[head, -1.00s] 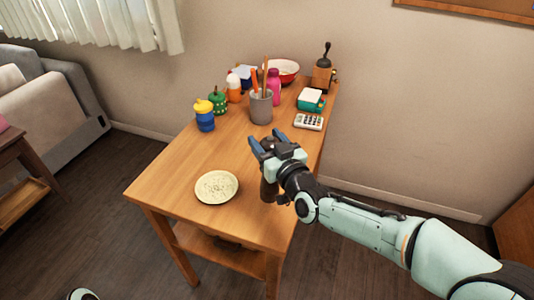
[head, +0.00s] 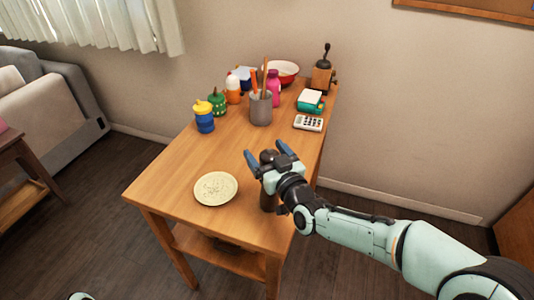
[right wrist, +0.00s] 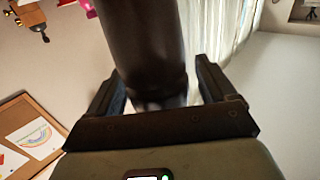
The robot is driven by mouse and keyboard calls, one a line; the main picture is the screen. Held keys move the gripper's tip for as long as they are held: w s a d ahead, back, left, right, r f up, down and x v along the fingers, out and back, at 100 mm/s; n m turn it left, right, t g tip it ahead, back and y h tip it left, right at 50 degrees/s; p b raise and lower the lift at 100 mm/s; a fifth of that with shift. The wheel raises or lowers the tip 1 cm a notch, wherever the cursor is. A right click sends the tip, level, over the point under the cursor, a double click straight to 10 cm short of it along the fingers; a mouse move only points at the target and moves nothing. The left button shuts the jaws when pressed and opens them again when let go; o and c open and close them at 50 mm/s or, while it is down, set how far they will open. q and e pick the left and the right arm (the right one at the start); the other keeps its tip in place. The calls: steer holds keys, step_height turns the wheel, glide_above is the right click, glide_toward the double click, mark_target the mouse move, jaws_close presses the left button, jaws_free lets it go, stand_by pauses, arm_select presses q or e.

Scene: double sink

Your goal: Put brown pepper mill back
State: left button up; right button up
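The brown pepper mill (head: 267,199) stands upright near the right edge of the wooden table (head: 170,185), to the right of a speckled plate (head: 215,188). My right gripper (head: 267,154) is around its upper part, with one finger on each side. In the right wrist view, the dark mill (right wrist: 150,45) rises between the fingers (right wrist: 160,80); a light gap shows between it and the right finger, so the gripper looks open. The palm and fingers hide part of the mill in the head view. My left gripper is out of view.
A grey utensil cup (head: 260,108), a calculator (head: 308,123), a coffee grinder (head: 322,72), a pink bottle (head: 273,86), a red-rimmed bowl (head: 285,71) and a blue-and-yellow shaker (head: 204,120) stand farther back. The table between cup and plate is clear.

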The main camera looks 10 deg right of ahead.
steer(key=shift+r, duration=0.1)
steer(key=shift+r+p, duration=0.2)
steer(key=shift+p, duration=0.1)
steer(key=b+v, duration=0.2)
steer(key=v, duration=1)
steer(key=shift+f, duration=0.1)
